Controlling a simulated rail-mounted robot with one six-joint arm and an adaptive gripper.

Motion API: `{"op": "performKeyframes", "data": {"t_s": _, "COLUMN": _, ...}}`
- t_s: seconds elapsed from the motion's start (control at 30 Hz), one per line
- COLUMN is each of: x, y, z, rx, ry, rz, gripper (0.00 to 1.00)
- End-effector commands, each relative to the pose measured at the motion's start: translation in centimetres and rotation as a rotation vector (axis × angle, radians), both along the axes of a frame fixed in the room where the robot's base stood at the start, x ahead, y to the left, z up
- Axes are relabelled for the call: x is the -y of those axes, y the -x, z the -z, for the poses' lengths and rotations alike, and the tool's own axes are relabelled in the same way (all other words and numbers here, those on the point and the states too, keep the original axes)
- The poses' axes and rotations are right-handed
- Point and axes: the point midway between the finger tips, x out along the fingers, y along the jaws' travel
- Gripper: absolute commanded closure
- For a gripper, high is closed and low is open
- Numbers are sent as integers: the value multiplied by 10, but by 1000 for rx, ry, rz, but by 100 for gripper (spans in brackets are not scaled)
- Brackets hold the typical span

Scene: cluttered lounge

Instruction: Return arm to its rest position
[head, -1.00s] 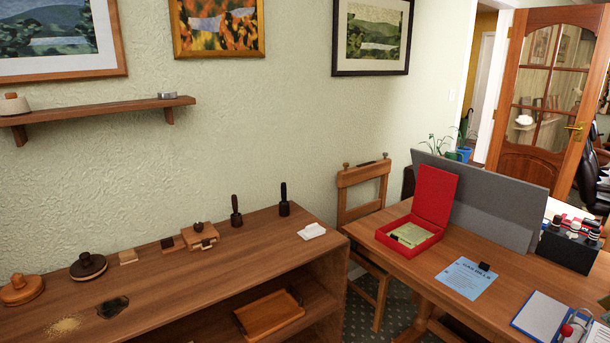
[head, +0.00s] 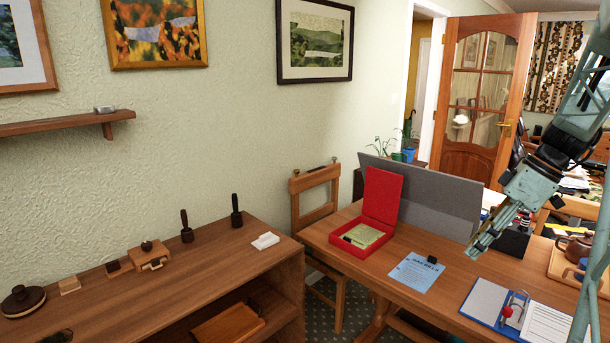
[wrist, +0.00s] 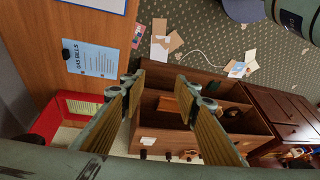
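My gripper (head: 478,243) hangs at the right of the head view, above the wooden table (head: 345,268) and in front of the grey panel. My arm comes down to it from the upper right. In the wrist view my gripper (wrist: 159,84) shows two fingers spread apart with nothing between them. Past the fingers lie the open compartments of a wooden shelf unit (wrist: 150,118) and the carpet.
A red box (head: 381,196), a blue paper (head: 416,272), a ring binder (head: 482,301) and a brown teapot (head: 575,247) are on the table. A grey panel (head: 440,205) stands upright behind. A sideboard (head: 200,288) with small wooden items is at left.

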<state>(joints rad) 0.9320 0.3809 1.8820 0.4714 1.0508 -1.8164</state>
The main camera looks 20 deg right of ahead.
Motion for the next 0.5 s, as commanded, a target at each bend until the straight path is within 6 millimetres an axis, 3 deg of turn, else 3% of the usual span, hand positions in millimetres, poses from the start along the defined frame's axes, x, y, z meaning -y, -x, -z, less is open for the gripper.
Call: {"op": "performKeyframes", "data": {"t_s": 0.5, "x": -132, "y": -20, "z": -65, "rx": -74, "ry": 21, "rz": 69, "gripper": 71}}
